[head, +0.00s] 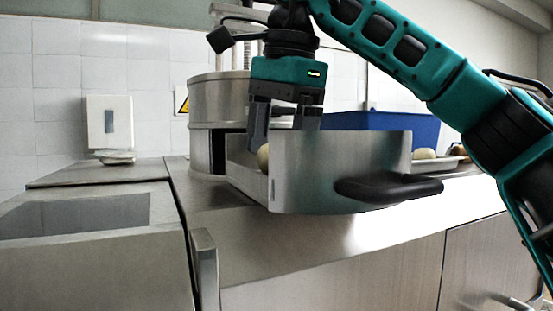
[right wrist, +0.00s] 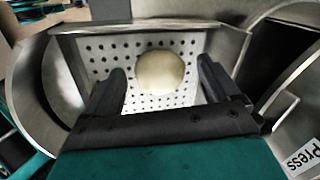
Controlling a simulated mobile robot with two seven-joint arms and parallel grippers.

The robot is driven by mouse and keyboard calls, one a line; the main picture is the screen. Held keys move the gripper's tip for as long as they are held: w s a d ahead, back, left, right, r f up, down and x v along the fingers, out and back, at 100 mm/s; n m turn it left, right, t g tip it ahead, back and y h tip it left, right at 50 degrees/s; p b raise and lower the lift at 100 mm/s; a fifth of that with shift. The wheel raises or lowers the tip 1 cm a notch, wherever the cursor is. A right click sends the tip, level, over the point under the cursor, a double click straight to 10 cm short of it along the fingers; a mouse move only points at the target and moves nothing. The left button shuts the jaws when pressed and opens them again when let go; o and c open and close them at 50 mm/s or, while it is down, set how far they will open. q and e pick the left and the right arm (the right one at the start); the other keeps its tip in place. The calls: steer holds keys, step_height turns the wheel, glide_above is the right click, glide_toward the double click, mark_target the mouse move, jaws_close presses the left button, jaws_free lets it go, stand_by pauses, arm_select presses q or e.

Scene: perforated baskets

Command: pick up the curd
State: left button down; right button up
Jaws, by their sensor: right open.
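The curd (right wrist: 160,72) is a pale, round lump on the perforated floor (right wrist: 112,50) of a metal basket. In the right wrist view it lies ahead of and between the two dark fingers of my right gripper (right wrist: 161,88), with a gap on each side. In the head view, a small part of the curd (head: 263,157) shows at the open left end of the metal basket (head: 340,165); the front wall hides the rest. My right gripper (head: 284,135) points down into the basket from above, open and empty. My left gripper is not in view.
A round metal press (head: 215,100) stands directly behind the basket. A black handle (head: 388,189) sticks out from the basket front. A blue crate (head: 385,122) and a tray with pale lumps (head: 424,154) are at the right. The steel counter at left (head: 100,172) is mostly clear.

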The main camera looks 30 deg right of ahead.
steer(key=shift+f, duration=0.2)
steer(key=shift+c, duration=0.3)
steer(key=c, duration=1.1)
steer(key=shift+r, duration=0.1)
steer(key=v, duration=0.3)
steer(key=w+v, duration=0.1)
steer(key=v, duration=0.2)
steer(key=w+v, duration=0.1)
steer(key=v, duration=0.2)
steer(key=shift+a+r, duration=0.2)
steer(key=shift+r, duration=0.1)
steer(key=shift+s+r, duration=0.1)
steer(key=shift+r, duration=0.1)
